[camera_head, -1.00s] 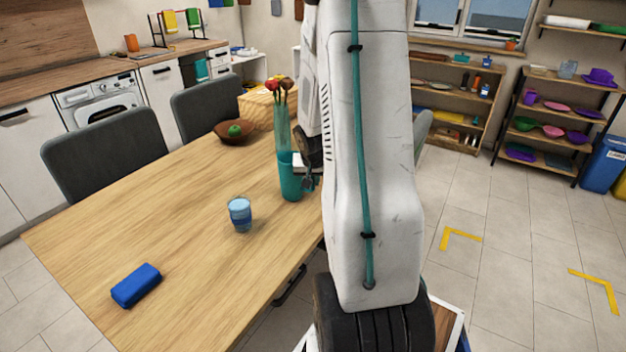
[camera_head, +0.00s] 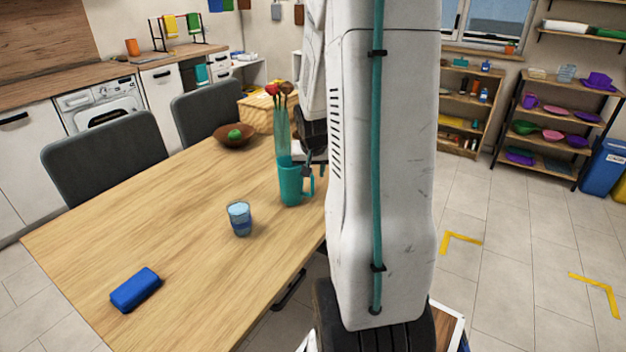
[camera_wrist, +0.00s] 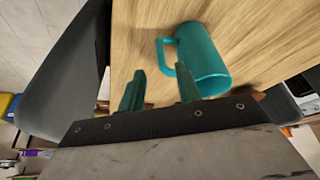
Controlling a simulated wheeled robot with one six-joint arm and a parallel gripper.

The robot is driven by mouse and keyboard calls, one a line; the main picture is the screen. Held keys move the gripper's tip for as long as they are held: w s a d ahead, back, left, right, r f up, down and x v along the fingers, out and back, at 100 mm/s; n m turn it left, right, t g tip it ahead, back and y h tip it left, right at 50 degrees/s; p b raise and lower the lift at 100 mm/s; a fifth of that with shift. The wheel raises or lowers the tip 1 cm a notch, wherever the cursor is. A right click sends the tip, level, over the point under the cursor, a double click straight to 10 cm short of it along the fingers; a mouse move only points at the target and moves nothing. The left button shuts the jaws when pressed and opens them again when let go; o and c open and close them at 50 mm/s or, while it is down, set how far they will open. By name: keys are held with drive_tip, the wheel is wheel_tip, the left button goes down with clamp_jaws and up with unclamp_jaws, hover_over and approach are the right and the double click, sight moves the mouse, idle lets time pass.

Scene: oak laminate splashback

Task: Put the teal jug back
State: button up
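The teal jug (camera_head: 292,187) stands upright on the wooden table (camera_head: 170,220) near its right edge, in front of a tall clear teal vase (camera_head: 283,140). In the wrist view the jug (camera_wrist: 203,60) has its handle toward the left, close beyond my fingertips. My gripper (camera_wrist: 160,67) is open, with a visible gap between its two fingers, and nothing is held in it. In the head view my gripper (camera_head: 308,164) is small and partly hidden by my arm, just behind and above the jug's handle.
A blue cup (camera_head: 239,218) and a blue case (camera_head: 136,290) are on the table. A brown bowl with a green item (camera_head: 235,136) and a wicker basket (camera_head: 258,112) stand farther back. Grey chairs (camera_head: 105,158) line the far side. Shelves (camera_head: 560,120) hold coloured dishes at right.

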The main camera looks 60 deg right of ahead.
drive_tip(key=s+a+r+n+y, duration=0.1)
drive_tip(key=a+r+n, duration=0.1)
drive_tip(key=a+r, duration=0.65)
drive_tip(key=s+a+r+n+y, duration=0.1)
drive_tip(key=s+a+r+n, duration=0.2)
drive_tip(key=a, duration=1)
drive_tip(key=s+a+r+n+g+y, duration=0.1)
drive_tip(key=s+a+r+n, duration=0.1)
drive_tip(key=s+a, duration=0.4)
drive_tip(key=s+a+r+n, duration=0.2)
drive_tip(key=s+a+n, duration=0.1)
drive_tip(key=s+a, duration=0.3)
drive_tip(key=a, duration=0.2)
drive_tip(key=shift+a+r+n+g+y, duration=0.3)
drive_tip(key=shift+a+r+g+y, duration=0.05)
drive_tip(key=shift+r+g+y, duration=0.05)
drive_tip(key=shift+w, duration=0.1)
